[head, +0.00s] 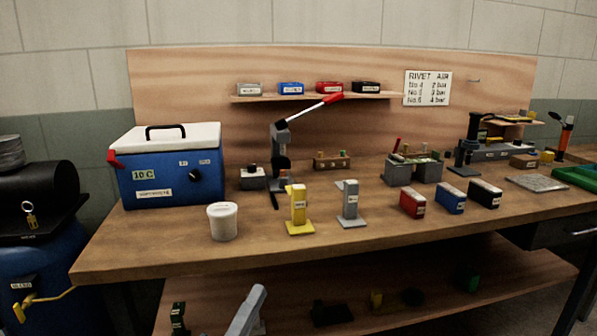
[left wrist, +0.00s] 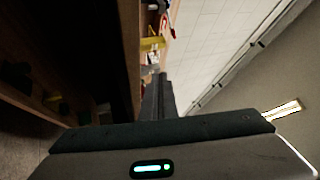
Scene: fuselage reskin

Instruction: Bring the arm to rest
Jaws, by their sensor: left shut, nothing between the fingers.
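My left gripper (head: 256,294) shows as a grey shape at the bottom of the head view, in front of the workbench (head: 170,262) and lower than its top. In the left wrist view its fingers (left wrist: 160,88) are together with nothing between them. It touches nothing that I can see. Most of the left arm is outside the head view. My right gripper is not in view.
On the bench stand a blue cool box (head: 170,185), a white tub (head: 223,222), a yellow stand (head: 298,210), a grey stand (head: 350,206) and a lever press (head: 281,150). A lower shelf (head: 400,295) holds small dark items. A blue drum (head: 40,280) stands left.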

